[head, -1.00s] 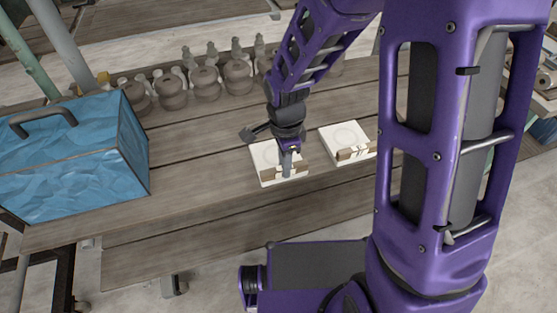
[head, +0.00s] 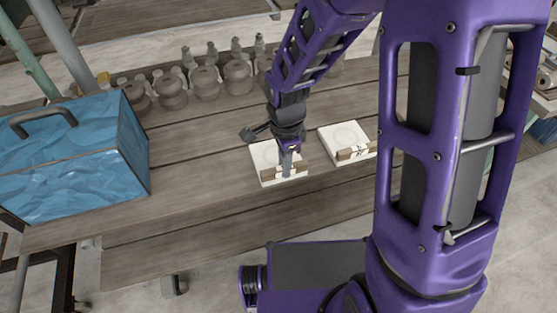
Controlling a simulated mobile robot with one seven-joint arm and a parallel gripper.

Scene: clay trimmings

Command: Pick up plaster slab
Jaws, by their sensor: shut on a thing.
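Two white plaster slabs lie on the wooden bench. The left plaster slab (head: 262,152) is a square white block with a faint round mark on top and a brown patch on its front side. My gripper (head: 287,170) is at this slab's front side, pointing down, and is shut on it. The fingertips are small here and partly hidden by the wrist. The slab appears to rest on the bench. The right plaster slab (head: 343,134) looks alike and lies a little apart from it, untouched.
A blue box (head: 72,160) with a dark handle stands at the left of the bench (head: 200,185). A row of several brown clay pots (head: 205,82) lines the back edge. Bare planks lie between the box and the left slab.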

